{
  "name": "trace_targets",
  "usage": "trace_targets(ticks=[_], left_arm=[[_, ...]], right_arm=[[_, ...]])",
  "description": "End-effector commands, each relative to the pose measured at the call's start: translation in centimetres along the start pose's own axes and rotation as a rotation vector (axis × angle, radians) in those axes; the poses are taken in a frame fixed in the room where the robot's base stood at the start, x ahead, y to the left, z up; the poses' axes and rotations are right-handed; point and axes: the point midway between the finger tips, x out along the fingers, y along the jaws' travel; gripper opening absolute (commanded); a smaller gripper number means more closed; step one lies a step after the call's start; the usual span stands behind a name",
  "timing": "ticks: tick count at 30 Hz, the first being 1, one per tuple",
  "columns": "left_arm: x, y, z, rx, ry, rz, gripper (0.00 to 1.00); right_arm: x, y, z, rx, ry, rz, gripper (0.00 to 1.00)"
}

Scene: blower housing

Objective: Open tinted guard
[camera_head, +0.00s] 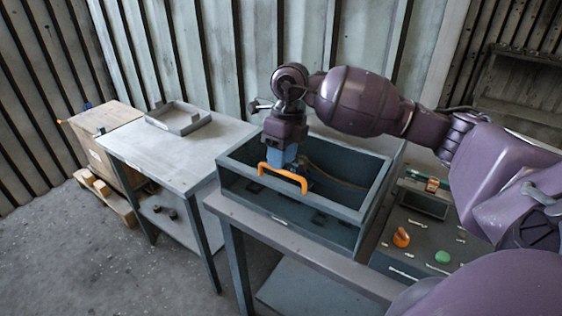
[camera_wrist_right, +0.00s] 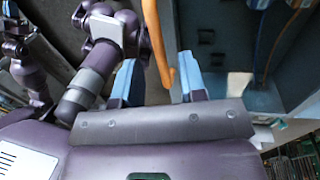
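The grey blower housing (camera_head: 362,205) stands on a workbench. Its dark inside shows through the top and front; I cannot clearly make out where the tinted guard's pane begins. An orange handle (camera_head: 283,178) runs along the upper front side. My right gripper (camera_head: 284,160) reaches down over the housing at the handle, with blue fingers. In the right wrist view, the fingers (camera_wrist_right: 158,82) are spread apart and the orange handle (camera_wrist_right: 155,35) shows between them, nearer the right finger. Contact cannot be told. My left gripper is not in view.
A control panel with an orange knob (camera_head: 401,237) and a green button (camera_head: 442,257) sits right of the housing. A side table (camera_head: 160,155) with a grey tray (camera_head: 178,126) stands left. A wooden crate (camera_head: 104,118) stands beyond it. A corrugated wall is behind.

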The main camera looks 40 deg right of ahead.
Motion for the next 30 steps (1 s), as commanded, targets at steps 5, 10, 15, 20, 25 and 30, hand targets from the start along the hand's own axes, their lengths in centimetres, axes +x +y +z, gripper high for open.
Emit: trace_targets(ticks=[5, 10, 15, 20, 25, 30], left_arm=[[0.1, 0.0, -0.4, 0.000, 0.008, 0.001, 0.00], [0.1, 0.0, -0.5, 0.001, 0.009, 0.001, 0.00], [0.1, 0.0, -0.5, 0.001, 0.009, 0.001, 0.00], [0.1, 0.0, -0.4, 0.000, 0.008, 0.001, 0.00], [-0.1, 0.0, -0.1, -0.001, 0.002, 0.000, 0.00], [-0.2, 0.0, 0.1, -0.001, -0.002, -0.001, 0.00]], right_arm=[[1.4, 0.0, 0.0, 0.001, 0.001, 0.000, 0.38], [1.8, 0.0, 0.0, 0.001, 0.000, 0.000, 0.38], [1.8, 0.0, 0.0, 0.001, 0.000, 0.000, 0.38], [1.8, 0.0, 0.0, 0.001, 0.000, 0.000, 0.17], [1.8, 0.0, 0.0, 0.001, 0.000, 0.000, 0.00], [1.7, 0.0, 0.0, 0.001, 0.000, 0.000, 0.00]])
